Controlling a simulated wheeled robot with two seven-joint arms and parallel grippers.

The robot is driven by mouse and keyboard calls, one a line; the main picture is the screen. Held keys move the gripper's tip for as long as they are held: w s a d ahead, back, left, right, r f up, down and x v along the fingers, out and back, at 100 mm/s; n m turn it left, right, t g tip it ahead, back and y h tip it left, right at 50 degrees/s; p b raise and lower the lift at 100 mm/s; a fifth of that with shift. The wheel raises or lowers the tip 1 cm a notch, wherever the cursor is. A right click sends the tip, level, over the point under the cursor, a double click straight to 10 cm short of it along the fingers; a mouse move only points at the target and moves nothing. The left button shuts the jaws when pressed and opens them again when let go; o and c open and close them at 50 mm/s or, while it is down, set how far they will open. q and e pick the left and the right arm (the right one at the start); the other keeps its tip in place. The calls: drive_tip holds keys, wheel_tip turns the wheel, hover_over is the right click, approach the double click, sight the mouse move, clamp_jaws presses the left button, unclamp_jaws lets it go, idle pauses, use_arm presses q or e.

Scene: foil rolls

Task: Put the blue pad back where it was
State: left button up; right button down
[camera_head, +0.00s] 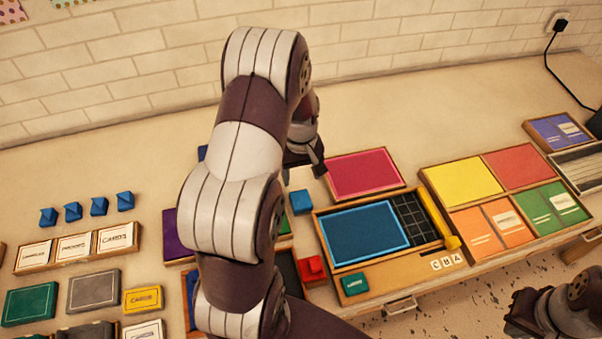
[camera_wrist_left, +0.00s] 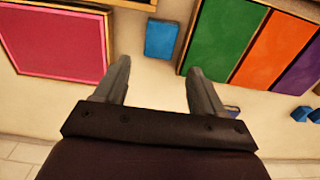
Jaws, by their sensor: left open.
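A small flat blue block (camera_head: 301,201) lies on the table, left of the pink pad and near a tray corner. It also shows in the left wrist view (camera_wrist_left: 162,39), ahead of my fingers and apart from them. A larger blue panel (camera_head: 365,233) lies in a wooden tray. I cannot tell for certain which of these is the blue pad. My left gripper (camera_head: 319,167) is open and empty above the table, behind the small block; its spread fingers show in the left wrist view (camera_wrist_left: 160,88). Only part of my right arm shows at the lower right; its jaws are unclear.
A framed pink pad (camera_head: 364,174) lies right of the small block. A tray with green, orange and purple panels (camera_wrist_left: 255,45) lies on its other side. A red block (camera_head: 311,268) and a yellow roll (camera_head: 440,220) are nearer the front. The table's back is clear.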

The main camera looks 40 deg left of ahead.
use_arm(q)
drive_tip(key=s+d+r+m, duration=0.4)
drive_tip(key=s+d+m, duration=0.1)
drive_tip(key=d, duration=0.2)
drive_tip(key=s+d+r+m+t, duration=0.1)
drive_tip(key=s+d+r+m, duration=0.3)
drive_tip(key=d, duration=0.4)
drive_tip(key=shift+s+d+r+m, duration=0.15)
drive_tip(key=shift+s+r+m, duration=0.15)
drive_tip(key=shift+s+m, duration=0.4)
drive_tip(key=shift+w, duration=0.15)
